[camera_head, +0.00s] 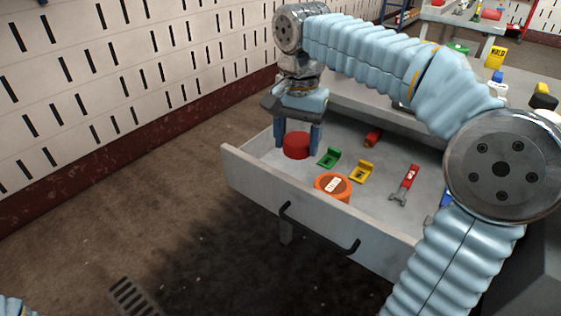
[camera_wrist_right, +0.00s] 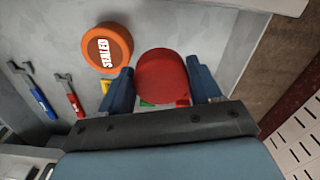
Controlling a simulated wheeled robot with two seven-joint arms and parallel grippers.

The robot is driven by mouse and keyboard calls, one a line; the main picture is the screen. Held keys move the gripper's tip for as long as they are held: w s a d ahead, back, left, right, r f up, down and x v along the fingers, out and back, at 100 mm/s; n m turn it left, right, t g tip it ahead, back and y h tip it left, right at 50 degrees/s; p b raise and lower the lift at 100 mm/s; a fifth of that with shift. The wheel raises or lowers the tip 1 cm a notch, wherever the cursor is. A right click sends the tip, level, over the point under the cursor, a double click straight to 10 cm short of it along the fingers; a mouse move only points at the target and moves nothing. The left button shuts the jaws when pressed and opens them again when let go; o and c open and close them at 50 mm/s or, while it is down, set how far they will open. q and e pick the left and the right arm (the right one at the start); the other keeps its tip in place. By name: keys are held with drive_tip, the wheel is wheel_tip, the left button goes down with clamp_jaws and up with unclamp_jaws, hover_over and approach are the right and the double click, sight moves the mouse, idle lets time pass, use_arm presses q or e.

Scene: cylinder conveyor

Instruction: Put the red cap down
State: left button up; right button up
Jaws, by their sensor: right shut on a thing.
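The red cap (camera_head: 297,146) is in the far left corner of the open drawer (camera_head: 262,186). My right gripper (camera_head: 298,138) reaches down over the drawer with its blue fingers on either side of the cap, shut on it. In the right wrist view the round red cap (camera_wrist_right: 162,76) sits between the two fingertips of my right gripper (camera_wrist_right: 162,86). Whether the cap touches the drawer floor is hard to tell. Of my left arm only a bit of sleeve shows at the bottom left corner; its gripper is out of view.
The drawer also holds an orange "SEALED" cap (camera_head: 333,186), a green piece (camera_head: 329,157), a yellow piece (camera_head: 362,172), a red cylinder (camera_head: 373,136) and a red-handled wrench (camera_head: 405,185). A blue-handled wrench (camera_wrist_right: 40,98) lies near it. The drawer floor between them is partly clear.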

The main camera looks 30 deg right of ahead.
drive_tip(key=w+f, duration=0.1)
drive_tip(key=w+a+f, duration=0.1)
drive_tip(key=w+f, duration=0.2)
drive_tip(key=f, duration=0.1)
drive_tip(key=shift+w+a+f+b, duration=0.15)
drive_tip(key=shift+a+f+b, duration=0.15)
drive_tip(key=shift+a, duration=0.1)
drive_tip(key=f, duration=0.3)
drive_tip(key=shift+w+a+f+b, duration=0.1)
drive_tip(key=shift+w+f+b, duration=0.1)
drive_tip(key=shift+w+b, duration=0.15)
drive_tip(key=shift+f, duration=0.15)
drive_tip(key=shift+c, duration=0.4)
drive_tip(key=o, duration=1.2)
drive_tip(key=shift+o, duration=0.2)
wheel_tip(320, 180, up, 12)
drive_tip(key=p, duration=0.2)
drive_tip(key=shift+p, duration=0.35)
drive_tip(key=shift+s, duration=0.1)
